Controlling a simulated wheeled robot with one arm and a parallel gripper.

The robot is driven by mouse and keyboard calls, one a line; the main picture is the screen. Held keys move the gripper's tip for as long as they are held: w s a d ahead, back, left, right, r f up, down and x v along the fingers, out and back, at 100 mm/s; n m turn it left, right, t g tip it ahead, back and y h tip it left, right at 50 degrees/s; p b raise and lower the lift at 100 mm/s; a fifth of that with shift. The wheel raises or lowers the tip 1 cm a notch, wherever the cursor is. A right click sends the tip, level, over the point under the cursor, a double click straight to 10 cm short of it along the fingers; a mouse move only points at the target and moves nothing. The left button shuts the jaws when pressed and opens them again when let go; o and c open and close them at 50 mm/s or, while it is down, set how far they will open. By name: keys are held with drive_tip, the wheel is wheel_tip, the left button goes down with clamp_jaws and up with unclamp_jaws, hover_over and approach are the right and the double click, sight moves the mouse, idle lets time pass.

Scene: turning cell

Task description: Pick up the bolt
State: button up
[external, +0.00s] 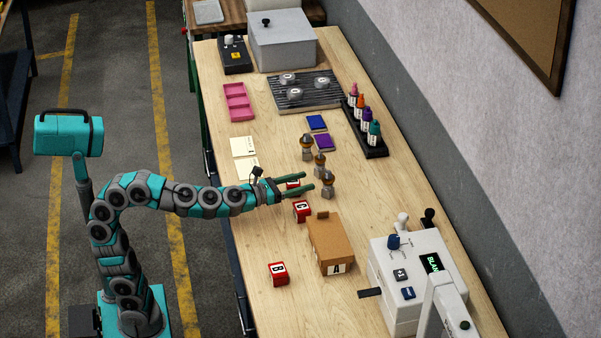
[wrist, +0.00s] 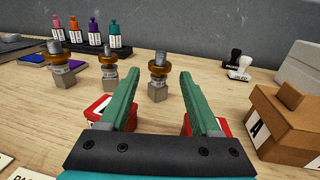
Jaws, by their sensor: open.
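The middle one (wrist: 109,75) and the left one (wrist: 63,76) stand further left in the wrist view. My gripper (external: 309,182) is open and empty, low over the bench, its fingers pointing at the right piece with a small gap.
Red blocks sit close beside my fingers, one marked C (external: 301,211); another, marked B (external: 278,274), lies nearer. A brown box marked A (external: 328,238) stands to the right in the wrist view. A dark rack of coloured bottles (external: 378,149) stands behind. Bench space around block B is clear.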

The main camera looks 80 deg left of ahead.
drive_tip(key=w+a+r+m+h, duration=0.2)
drive_tip(key=w+r+h, duration=0.15)
drive_tip(key=r, duration=0.25)
drive_tip(key=w+a+r+m+h, duration=0.2)
drive_tip(key=r+h, duration=0.2)
drive_tip(key=r, duration=0.1)
drive_tip(key=s+a+f+m+h, duration=0.2)
drive_tip(key=a+h, duration=0.1)
drive_tip(key=a, duration=0.9)
drive_tip(key=g, duration=0.1)
approach(303, 137)
drive_tip(key=shift+w+d+f+m+b, duration=0.1)
drive_tip(key=shift+w+d+m+b, duration=0.15)
drive_tip(key=shift+w, duration=0.5)
drive_tip(key=shift+w+d+f+m+b, duration=0.15)
drive_tip(key=shift+w+d, duration=0.2)
drive_tip(key=shift+w, duration=0.7)
drive_tip(key=x, duration=0.7)
drive_tip(key=shift+w+r+p, duration=0.1)
drive_tip(key=shift+w+p, duration=0.2)
drive_tip(key=shift+s, duration=0.1)
clamp_jaws()
